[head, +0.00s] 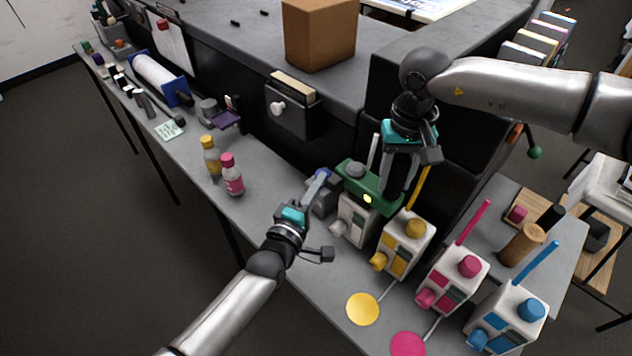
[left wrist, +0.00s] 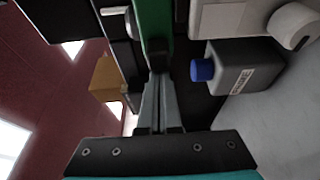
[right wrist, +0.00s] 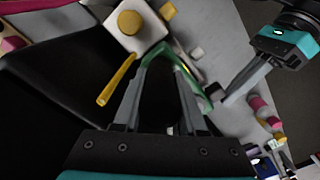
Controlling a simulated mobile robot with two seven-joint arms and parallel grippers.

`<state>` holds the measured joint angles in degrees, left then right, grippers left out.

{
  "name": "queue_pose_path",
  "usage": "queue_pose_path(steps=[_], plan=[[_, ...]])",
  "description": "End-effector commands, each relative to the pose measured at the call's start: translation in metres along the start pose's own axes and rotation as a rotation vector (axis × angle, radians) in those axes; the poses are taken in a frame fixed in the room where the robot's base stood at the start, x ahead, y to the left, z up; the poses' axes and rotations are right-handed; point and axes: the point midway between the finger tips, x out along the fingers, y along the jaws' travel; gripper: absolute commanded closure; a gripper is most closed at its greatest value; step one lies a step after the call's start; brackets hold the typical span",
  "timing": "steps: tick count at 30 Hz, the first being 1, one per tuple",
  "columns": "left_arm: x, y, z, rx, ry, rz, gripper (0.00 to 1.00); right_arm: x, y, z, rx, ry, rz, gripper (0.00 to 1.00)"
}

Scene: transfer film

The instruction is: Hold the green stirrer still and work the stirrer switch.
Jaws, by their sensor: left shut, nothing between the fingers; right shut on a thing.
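The green stirrer (head: 355,180) is a green head with a grey knob and a lit yellow spot, on top of a white unit. My right gripper (head: 398,190) reaches down from above and is shut on the green stirrer; its green body shows at the fingertips in the right wrist view (right wrist: 180,58). A dark grey box (left wrist: 245,68) with a blue button (left wrist: 202,70), seemingly the stirrer switch, is beside the stirrer. My left gripper (head: 320,180) is shut and empty, its tips close beside the button. I cannot tell whether they touch it.
White units with yellow (head: 405,245), pink (head: 452,278) and blue (head: 508,318) parts stand to the right. Yellow (head: 210,158) and pink (head: 231,175) bottles stand left of my left gripper. A dark cabinet rises behind the bench.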

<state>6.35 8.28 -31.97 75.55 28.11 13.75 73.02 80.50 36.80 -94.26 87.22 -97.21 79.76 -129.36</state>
Motion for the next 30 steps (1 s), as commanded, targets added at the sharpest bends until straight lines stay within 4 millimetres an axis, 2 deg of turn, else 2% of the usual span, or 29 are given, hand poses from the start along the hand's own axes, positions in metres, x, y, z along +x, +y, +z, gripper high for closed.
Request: queue_pose_path(steps=[5,11,20,25,30], plan=[[-0.001,0.000,0.004,-0.002,-0.001,0.000,1.00,-0.001,0.000,0.000,0.000,0.001,-0.001,1.00],[-0.009,-0.001,0.026,-0.004,-0.001,0.000,1.00,-0.001,0.000,0.000,0.000,0.002,-0.001,1.00],[-0.009,0.000,0.028,0.000,-0.002,0.001,1.00,-0.001,-0.001,-0.001,0.001,0.003,-0.003,1.00],[-0.007,0.000,0.021,0.002,-0.003,0.001,1.00,-0.001,-0.001,-0.001,0.000,0.003,-0.003,1.00],[0.002,0.000,-0.004,0.007,-0.001,0.000,1.00,-0.001,-0.001,-0.001,0.000,0.002,-0.002,1.00]])
